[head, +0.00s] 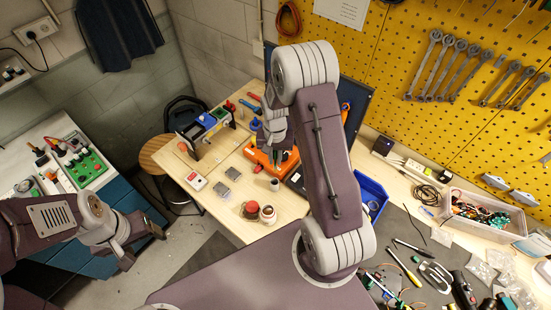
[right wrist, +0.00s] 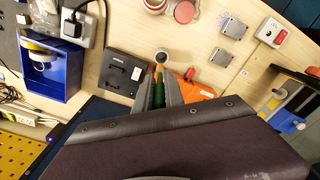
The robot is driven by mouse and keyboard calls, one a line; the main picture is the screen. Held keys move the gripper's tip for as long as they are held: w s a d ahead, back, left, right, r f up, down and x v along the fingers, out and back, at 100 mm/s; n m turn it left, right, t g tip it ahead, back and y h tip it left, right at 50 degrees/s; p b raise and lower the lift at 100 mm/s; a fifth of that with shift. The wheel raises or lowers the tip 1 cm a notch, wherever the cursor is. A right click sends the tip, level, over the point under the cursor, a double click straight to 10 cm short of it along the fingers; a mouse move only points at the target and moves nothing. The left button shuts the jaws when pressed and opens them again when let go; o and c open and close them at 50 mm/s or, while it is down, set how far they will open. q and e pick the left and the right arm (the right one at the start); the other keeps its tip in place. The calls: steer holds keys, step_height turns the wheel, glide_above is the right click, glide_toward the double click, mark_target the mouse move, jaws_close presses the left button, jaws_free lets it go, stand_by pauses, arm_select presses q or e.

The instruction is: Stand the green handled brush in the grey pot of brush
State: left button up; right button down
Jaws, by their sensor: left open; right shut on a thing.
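My right gripper (head: 277,150) is shut on the green handled brush, over the wooden bench beside an orange tool. The green handle (right wrist: 158,88) shows between the fingers (right wrist: 160,85) in the right wrist view; the rest of the brush is mostly hidden. A small grey pot (head: 274,185) stands on the bench, just nearer than the right gripper in the head view. In the right wrist view the pot (right wrist: 194,58) is seen from above, apart from the fingers. My left gripper (head: 143,240) is open and empty, away from the bench at the left.
The orange tool (head: 262,158) lies under the right gripper. A red-topped item (head: 250,209) and a round jar (head: 267,214) stand near the bench's front edge. Two grey plates (head: 227,181) and a red-buttoned box (head: 196,181) lie left. A blue bin (head: 372,194) is right.

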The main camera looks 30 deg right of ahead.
mark_target(275, 165)
steer(key=f+b, duration=0.4)
steer(key=f, duration=0.1)
steer(key=shift+w+f+b, duration=0.2)
steer(key=shift+f+b, duration=0.1)
steer(key=shift+f, duration=0.05)
steer(key=f+b, duration=0.2)
steer(key=f, duration=0.1)
steer(key=shift+w+f, duration=0.2)
arm_select(q)
step_height(275, 165, down, 9)
steer(key=b, duration=0.2)
steer(key=shift+w+f, duration=0.15)
steer(key=shift+w, duration=0.25)
arm_select(e)
step_height(275, 165, down, 2)
steer(key=shift+f, duration=0.25)
steer(key=c, duration=1.3)
jaws_free()
steer(key=shift+s, duration=0.1)
steer(key=shift+c, duration=0.2)
